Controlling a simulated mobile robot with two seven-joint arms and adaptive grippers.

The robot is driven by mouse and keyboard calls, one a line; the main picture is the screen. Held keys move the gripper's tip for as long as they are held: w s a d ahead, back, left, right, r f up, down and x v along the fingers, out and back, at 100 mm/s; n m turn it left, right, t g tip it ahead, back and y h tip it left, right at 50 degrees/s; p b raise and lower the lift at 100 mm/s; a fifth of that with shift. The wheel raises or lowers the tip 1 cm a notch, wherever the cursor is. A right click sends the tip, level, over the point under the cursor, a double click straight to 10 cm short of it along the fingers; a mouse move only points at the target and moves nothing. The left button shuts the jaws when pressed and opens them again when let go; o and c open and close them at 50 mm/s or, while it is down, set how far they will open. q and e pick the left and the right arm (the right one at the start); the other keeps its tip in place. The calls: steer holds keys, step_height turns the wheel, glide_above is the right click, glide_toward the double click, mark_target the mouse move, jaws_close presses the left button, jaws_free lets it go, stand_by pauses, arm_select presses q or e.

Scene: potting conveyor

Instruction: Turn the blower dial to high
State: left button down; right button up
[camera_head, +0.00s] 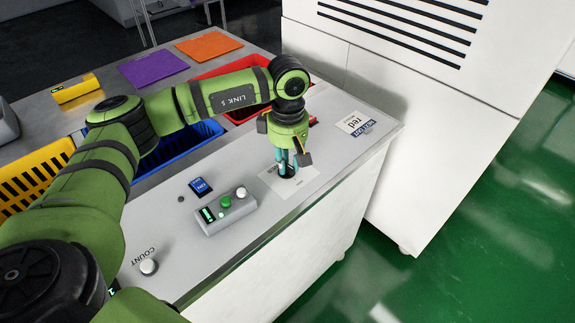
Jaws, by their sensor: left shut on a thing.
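The blower dial (288,171) is a small dark knob on a white label plate on the grey counter. My left gripper (290,165) points down over it, with its teal fingers shut on the dial. The fingers hide most of the dial, so I cannot tell its setting. The label (303,183) around it is partly visible, but its print is too small to read. My right gripper is not in view.
A grey box with green and white buttons (228,209) stands left of the dial. A COUNT button (149,267) is nearer me. Yellow (35,172), blue (205,131) and red bins are behind; a white cabinet (430,110) stands right.

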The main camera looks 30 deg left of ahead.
mark_target(288, 164)
arm_select(q)
steer(key=shift+m, duration=0.4)
steer(key=c, duration=1.1)
jaws_free()
step_height(288, 164, up, 12)
